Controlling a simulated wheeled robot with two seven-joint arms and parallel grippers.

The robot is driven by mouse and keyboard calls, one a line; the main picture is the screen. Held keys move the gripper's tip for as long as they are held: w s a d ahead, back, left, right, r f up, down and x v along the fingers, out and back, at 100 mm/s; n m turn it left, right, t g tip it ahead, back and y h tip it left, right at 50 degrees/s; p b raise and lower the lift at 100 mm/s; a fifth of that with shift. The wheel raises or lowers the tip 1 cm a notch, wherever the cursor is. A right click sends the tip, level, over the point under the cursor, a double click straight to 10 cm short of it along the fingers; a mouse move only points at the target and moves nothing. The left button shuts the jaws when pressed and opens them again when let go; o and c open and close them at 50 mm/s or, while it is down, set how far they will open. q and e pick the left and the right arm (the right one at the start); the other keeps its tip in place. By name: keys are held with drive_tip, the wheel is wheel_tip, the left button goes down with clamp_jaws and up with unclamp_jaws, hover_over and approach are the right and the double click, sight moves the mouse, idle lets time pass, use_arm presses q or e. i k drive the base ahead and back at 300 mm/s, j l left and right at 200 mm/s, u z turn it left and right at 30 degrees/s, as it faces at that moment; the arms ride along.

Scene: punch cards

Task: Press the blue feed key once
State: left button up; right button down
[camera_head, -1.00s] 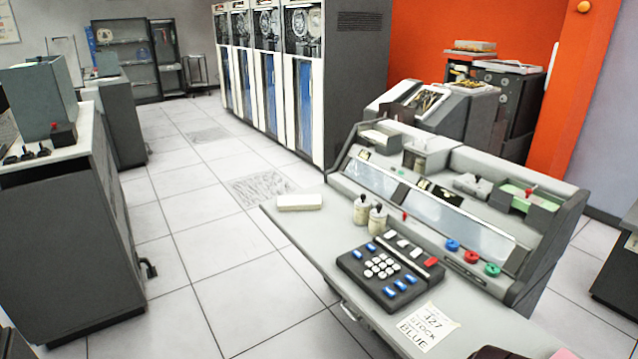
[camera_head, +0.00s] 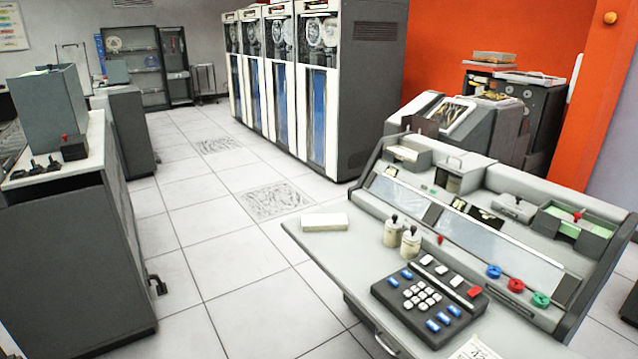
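A dark keypad (camera_head: 428,302) lies on the desk top of the grey console (camera_head: 350,256) at the lower right. It has a block of white keys (camera_head: 422,297), several blue keys (camera_head: 437,325) at its near end, more blue keys (camera_head: 400,281) at its far left, and a red key (camera_head: 474,292). I cannot read labels that tell which blue key is the feed key. A blue round knob (camera_head: 494,271) stands on the console beside a red knob (camera_head: 516,285) and a green knob (camera_head: 541,299). Neither of my grippers is in view.
Two small cream pots (camera_head: 410,242) with dark tops and a pale block (camera_head: 324,222) stand left of the keypad. A paper note (camera_head: 478,349) is cut off at the bottom edge. A dark cabinet (camera_head: 75,265) stands at left, with open tiled floor (camera_head: 235,270) between.

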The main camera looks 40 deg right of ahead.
sight(431, 324)
drive_tip(key=z, duration=1.6)
